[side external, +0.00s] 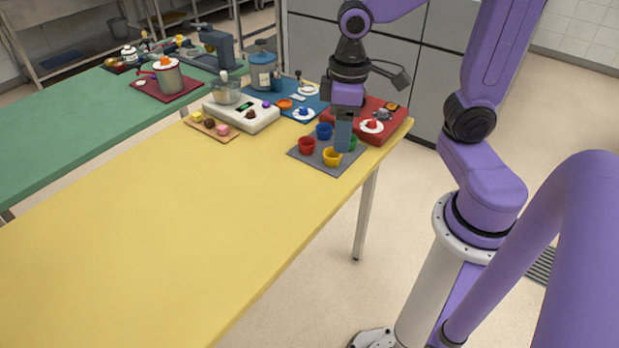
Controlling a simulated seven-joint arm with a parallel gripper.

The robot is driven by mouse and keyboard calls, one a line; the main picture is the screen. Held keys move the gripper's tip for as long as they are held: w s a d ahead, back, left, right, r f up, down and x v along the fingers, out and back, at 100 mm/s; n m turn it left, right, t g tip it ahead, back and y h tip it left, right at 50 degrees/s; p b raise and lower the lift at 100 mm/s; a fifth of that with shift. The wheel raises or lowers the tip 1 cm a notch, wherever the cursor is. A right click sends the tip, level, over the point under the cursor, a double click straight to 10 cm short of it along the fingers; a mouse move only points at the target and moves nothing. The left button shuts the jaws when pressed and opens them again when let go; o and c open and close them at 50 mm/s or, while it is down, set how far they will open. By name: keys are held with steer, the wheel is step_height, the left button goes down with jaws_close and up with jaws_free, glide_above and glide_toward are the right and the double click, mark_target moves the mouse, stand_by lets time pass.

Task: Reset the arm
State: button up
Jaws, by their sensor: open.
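My gripper (344,131) points straight down over the grey mat (339,166) near the far right corner of the yellow table. It is open, and I cannot make out anything held in it. I cannot tell whether the fingers touch a cup.
A red mat (396,119) with small items lies just behind my gripper. A white scale (256,119), a wooden board (226,136) and a blue pot (263,72) stand left of it. The near yellow table (180,230) is clear. A green table (60,130) stands left.

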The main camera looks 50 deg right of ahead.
steer(key=s+a+f+n, duration=0.1)
steer(key=s+a+n, duration=0.1)
steer(key=s+n, duration=0.4)
steer(key=s, duration=0.5)
steer(key=shift+s+a+n, duration=0.2)
steer(key=shift+s+n, duration=0.15)
steer(key=shift+n, duration=0.05)
stand_by(1.5)
